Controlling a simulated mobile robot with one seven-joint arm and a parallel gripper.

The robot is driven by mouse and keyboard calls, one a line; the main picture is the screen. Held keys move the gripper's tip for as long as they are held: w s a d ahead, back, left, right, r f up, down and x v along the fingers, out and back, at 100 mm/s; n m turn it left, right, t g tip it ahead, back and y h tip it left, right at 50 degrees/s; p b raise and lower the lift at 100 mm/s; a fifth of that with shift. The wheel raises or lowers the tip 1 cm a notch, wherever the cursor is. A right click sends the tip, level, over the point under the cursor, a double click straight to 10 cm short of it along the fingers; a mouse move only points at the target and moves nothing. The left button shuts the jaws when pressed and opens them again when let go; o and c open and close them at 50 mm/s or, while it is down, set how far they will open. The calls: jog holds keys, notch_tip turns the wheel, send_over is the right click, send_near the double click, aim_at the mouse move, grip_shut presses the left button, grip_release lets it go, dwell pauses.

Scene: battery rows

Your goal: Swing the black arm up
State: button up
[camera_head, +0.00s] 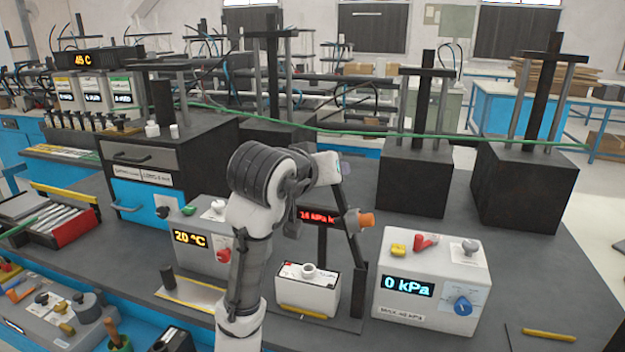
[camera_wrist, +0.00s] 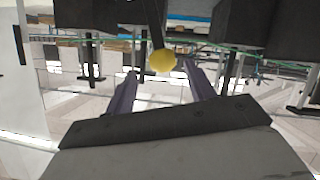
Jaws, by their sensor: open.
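A slim black arm (camera_head: 355,249) slants up from the stand beside the white battery block (camera_head: 308,290) in the head view. An orange knob (camera_head: 366,220) sits against it on the right. In the wrist view a dark bar (camera_wrist: 156,32) ends in a yellow knob (camera_wrist: 162,61); I cannot tell whether it is the same arm. My gripper (camera_wrist: 160,72) has its two purple-grey fingers apart, with the yellow knob in line with the gap, beyond or near the tips. Contact cannot be judged. In the head view my wrist is above the block and its fingers are mostly hidden.
A white box reading 0 kPa (camera_head: 432,284) stands right of the block, and a 20 °C box (camera_head: 200,240) stands left. Black presses (camera_head: 413,182) stand behind. A green cable (camera_head: 400,135) crosses behind my wrist. The grey bench (camera_head: 545,285) has free room at right.

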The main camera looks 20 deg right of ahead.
jog(key=b+v, duration=0.1)
jog(key=v, duration=0.5)
jog(key=shift+s, duration=0.15)
